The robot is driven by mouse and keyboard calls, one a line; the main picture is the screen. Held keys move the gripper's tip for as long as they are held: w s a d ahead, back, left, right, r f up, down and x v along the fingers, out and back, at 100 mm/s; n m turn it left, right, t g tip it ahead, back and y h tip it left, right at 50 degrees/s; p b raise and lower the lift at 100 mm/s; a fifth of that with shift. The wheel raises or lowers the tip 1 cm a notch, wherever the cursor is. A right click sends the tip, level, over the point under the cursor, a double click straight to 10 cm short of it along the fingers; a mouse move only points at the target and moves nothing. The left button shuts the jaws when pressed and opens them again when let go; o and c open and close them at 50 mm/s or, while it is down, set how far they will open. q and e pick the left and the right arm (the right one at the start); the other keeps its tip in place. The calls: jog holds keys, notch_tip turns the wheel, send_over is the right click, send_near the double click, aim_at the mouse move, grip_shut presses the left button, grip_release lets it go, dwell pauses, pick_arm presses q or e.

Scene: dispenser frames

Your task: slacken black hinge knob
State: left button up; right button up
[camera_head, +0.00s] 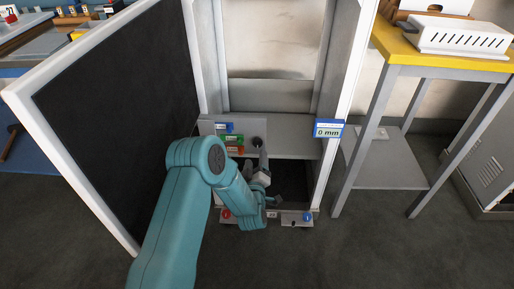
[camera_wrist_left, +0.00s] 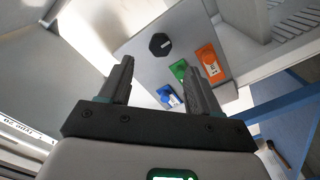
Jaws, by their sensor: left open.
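The black knob (camera_head: 257,142) sits on the grey panel (camera_head: 207,127) inside the white-framed cabinet. In the left wrist view the black knob (camera_wrist_left: 159,44) looks many-sided, with a light mark on its face. My left gripper (camera_head: 262,160) is in front of the panel, just below the knob in the head view. In the left wrist view the left gripper (camera_wrist_left: 160,67) is open and empty, and the knob shows beyond and between its fingertips, apart from them. My right gripper is not in view.
Blue (camera_wrist_left: 168,97), green (camera_wrist_left: 179,69) and orange (camera_wrist_left: 208,62) labelled pieces sit beside the knob. An open dark-faced door (camera_head: 115,95) stands left. A "0 min" sign (camera_head: 328,129) is on the right frame. A yellow-topped table (camera_head: 400,50) stands right.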

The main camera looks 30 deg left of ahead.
aim_at(257, 145)
pick_arm(q)
jog(key=b+x, duration=0.1)
jog(key=x, duration=0.7)
jog(key=shift+d, duration=0.1)
jog(key=c, duration=1.1)
